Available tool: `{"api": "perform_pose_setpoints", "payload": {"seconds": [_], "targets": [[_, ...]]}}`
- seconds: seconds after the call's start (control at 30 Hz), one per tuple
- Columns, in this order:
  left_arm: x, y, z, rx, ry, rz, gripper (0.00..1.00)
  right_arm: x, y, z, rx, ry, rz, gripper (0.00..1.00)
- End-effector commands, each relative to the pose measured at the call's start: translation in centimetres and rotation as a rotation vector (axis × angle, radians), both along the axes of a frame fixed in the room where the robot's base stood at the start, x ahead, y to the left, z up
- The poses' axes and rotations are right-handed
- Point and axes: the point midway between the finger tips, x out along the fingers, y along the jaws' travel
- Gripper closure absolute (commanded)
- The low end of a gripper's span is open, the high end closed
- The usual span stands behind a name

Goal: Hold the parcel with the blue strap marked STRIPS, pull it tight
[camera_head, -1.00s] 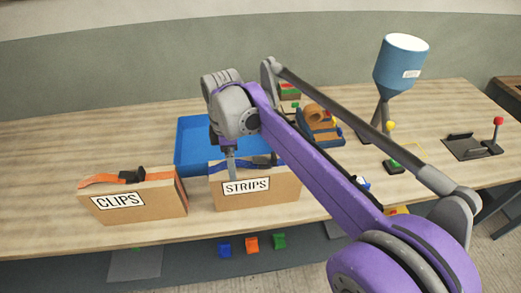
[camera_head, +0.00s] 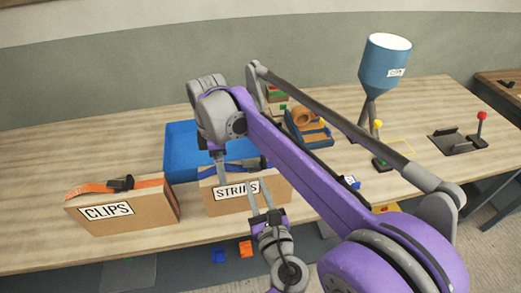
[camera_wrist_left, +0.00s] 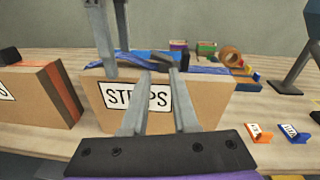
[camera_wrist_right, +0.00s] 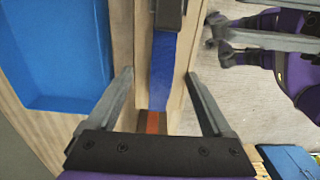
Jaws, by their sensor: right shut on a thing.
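The STRIPS parcel (camera_head: 279,187) is a brown box standing upright on the table, with a white label on its front. A blue strap (camera_wrist_right: 163,72) runs along its top, with a dark buckle (camera_wrist_left: 158,61) near the middle. My right gripper (camera_head: 222,172) comes down from above and is shut on the parcel towards its left end, with fingers on either side of its thickness. My left gripper (camera_head: 259,186) is in front of the label, with fingers apart and pointing at the parcel's top near the buckle. It holds nothing that I can see.
The CLIPS parcel (camera_head: 150,207) with an orange strap stands to the left. A blue tray (camera_head: 178,145) lies behind. A tape dispenser (camera_head: 306,125) and a blue funnel (camera_head: 385,62) are to the right. The table's front edge is close to the parcels.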

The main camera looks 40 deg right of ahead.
Motion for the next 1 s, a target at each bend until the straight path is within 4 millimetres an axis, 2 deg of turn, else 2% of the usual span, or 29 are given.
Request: {"api": "perform_pose_setpoints", "payload": {"seconds": [0.03, 0.1, 0.23, 0.37, 0.7, 0.8, 1.0], "targets": [[-1.0, -1.2, 0.2, 0.021, -0.04, -0.03, 0.72, -0.1, -0.3, -0.6, -0.009, 0.0, 0.001, 1.0], [-1.8, -2.1, 0.6, 0.042, -0.083, -0.054, 0.72, -0.1, -0.3, -0.6, -0.009, 0.0, 0.001, 1.0], [-1.9, -3.0, 0.9, 0.058, -0.116, -0.068, 0.72, -0.1, -0.3, -0.6, -0.009, 0.0, 0.001, 1.0], [-0.2, -4.0, 0.9, 0.059, -0.115, -0.066, 0.72, -0.1, -0.3, -0.6, -0.009, 0.0, 0.002, 1.0], [5.5, -7.4, 0.9, 0.057, -0.112, -0.066, 0.72, -0.1, -0.3, -0.6, -0.009, 0.001, 0.001, 1.0], [6.7, -8.1, 0.9, 0.057, -0.112, -0.065, 0.72, -0.1, -0.3, -0.6, -0.009, 0.001, 0.002, 1.0], [7.8, -8.8, 0.9, 0.057, -0.112, -0.067, 0.72, -0.1, -0.3, -0.6, -0.009, 0.001, 0.001, 1.0]]}}
